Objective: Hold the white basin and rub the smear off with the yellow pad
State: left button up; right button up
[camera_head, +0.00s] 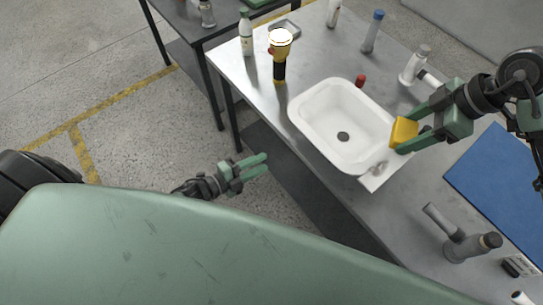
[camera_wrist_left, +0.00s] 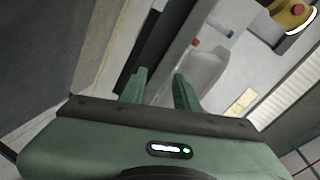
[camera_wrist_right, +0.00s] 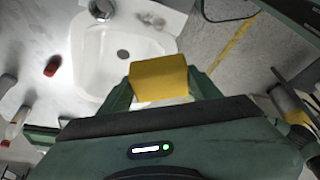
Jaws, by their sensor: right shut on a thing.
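The white basin (camera_head: 328,105) sits on the grey metal table, with a dark drain in its floor. A grey smear (camera_head: 376,169) shows on its flat ledge at the near right end; the smear also shows in the right wrist view (camera_wrist_right: 152,19). My right gripper (camera_head: 400,142) is shut on the yellow pad (camera_head: 403,131) and holds it by the basin's right rim. The pad fills the space between the fingers in the right wrist view (camera_wrist_right: 158,79). My left gripper (camera_head: 266,164) is open and empty, off the table's front edge, apart from the basin.
A yellow and black flashlight (camera_head: 279,62) stands left of the basin. A red object (camera_head: 360,81) lies behind it. Bottles stand at the back, including a blue-capped one (camera_head: 372,32). A blue mat (camera_head: 503,178) and a grey cylinder-shaped item (camera_head: 466,246) are at right.

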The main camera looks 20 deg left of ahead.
pick_arm(q)
jog(key=d+r+m+g+h, duration=0.2)
jog(key=d+r+m+h, duration=0.3)
jog(key=r+m, duration=0.4)
jog(key=shift+n, duration=0.6)
jog(key=x, duration=0.7)
jog(key=r+x, duration=0.1)
jog(key=x, duration=0.3)
jog(key=shift+s+d, duration=0.3)
jog(key=shift+f, duration=0.1)
grip_shut()
grip_release()
grip_shut()
